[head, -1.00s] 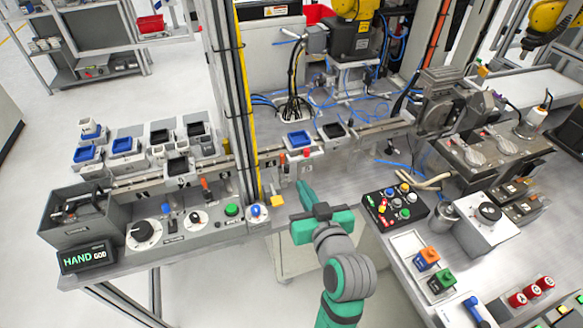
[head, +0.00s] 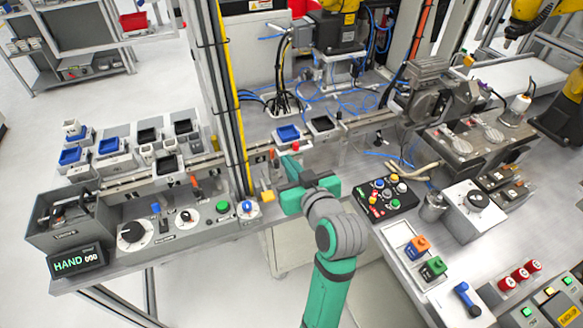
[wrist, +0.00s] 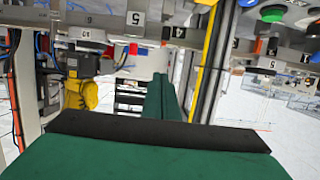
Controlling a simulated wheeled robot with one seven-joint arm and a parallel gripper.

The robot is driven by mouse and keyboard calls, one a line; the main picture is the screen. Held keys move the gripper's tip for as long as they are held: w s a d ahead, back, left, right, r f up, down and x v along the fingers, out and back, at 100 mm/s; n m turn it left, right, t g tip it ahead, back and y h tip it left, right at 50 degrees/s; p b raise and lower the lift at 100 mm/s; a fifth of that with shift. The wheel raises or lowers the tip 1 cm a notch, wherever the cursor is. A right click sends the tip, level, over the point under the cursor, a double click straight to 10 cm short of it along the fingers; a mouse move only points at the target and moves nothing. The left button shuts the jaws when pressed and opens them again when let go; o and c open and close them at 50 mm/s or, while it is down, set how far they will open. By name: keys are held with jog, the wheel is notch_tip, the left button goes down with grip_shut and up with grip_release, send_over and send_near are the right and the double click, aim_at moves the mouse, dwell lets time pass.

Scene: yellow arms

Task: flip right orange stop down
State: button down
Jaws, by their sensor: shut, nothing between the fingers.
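The right orange stop (head: 272,154) stands upright, as far as its small size shows, at the front of the conveyor rail in the head view. A small orange part, likely the same stop, shows in the wrist view (wrist: 178,32). The left orange stop (head: 195,183) is farther left along the rail. My gripper (head: 289,165) is shut and empty, its green fingers pointing toward the rail just right of the right stop. The fingers also show in the wrist view (wrist: 161,95). I cannot tell whether they touch anything.
A red part (head: 295,146) sits right of the stop, close to my fingertips. A blue tray (head: 288,133) rests on the rail behind. A vertical yellow-edged post (head: 237,120) stands left of the stop. A black button box (head: 388,196) lies to the right.

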jog(key=w+a+f, duration=0.2)
jog(key=w+f, duration=0.3)
jog(key=w, duration=0.1)
jog(key=shift+f, duration=0.25)
jog(key=shift+d+f, duration=0.1)
